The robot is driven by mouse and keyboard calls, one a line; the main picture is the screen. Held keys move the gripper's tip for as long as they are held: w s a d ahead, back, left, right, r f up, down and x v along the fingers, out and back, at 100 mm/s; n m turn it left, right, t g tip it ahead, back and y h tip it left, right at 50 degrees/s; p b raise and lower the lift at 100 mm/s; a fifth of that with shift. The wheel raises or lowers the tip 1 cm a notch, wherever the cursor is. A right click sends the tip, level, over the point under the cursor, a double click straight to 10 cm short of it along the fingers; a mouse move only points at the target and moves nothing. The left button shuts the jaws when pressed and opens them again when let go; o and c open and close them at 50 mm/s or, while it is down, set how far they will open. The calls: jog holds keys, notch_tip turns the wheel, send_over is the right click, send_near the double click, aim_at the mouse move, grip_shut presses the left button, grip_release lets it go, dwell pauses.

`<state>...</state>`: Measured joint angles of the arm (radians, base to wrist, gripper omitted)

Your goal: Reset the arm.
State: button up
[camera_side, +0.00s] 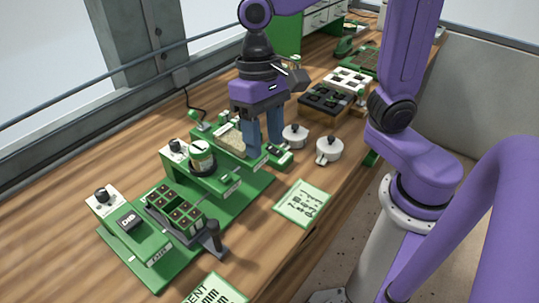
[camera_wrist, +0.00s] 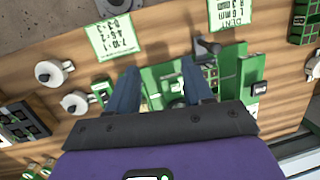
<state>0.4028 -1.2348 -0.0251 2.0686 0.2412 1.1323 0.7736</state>
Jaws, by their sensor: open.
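My gripper (camera_side: 264,148) is open, pointing down over the far end of the green tray seeder (camera_side: 228,205), close to a bin of pale grains (camera_side: 232,138). Its blue fingers are apart with nothing seen held between them. They also show in the wrist view, where my gripper (camera_wrist: 160,72) has the green seeder parts (camera_wrist: 232,62) below and between its fingers. A dark cell tray (camera_side: 174,212) sits on the near part of the seeder. The fingers hide part of the far end.
Two white round lidded pieces, one nearer (camera_side: 329,150) and one farther (camera_side: 294,136), lie right of my gripper. A printed card (camera_side: 303,203) lies in front. Black and white cell trays (camera_side: 347,82) stand farther back. Bare wood lies left of the seeder (camera_side: 65,190).

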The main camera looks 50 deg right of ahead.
jog(key=s+d+f+n+t+h, duration=0.1)
jog(key=s+d+f+n, duration=0.4)
jog(key=s+d+n, duration=0.5)
jog(key=d+n+t, duration=0.1)
jog(key=d+n, duration=0.1)
jog(key=n, duration=0.1)
jog(key=shift+s, duration=0.35)
jog(key=shift+r, duration=0.1)
dwell(1.2)
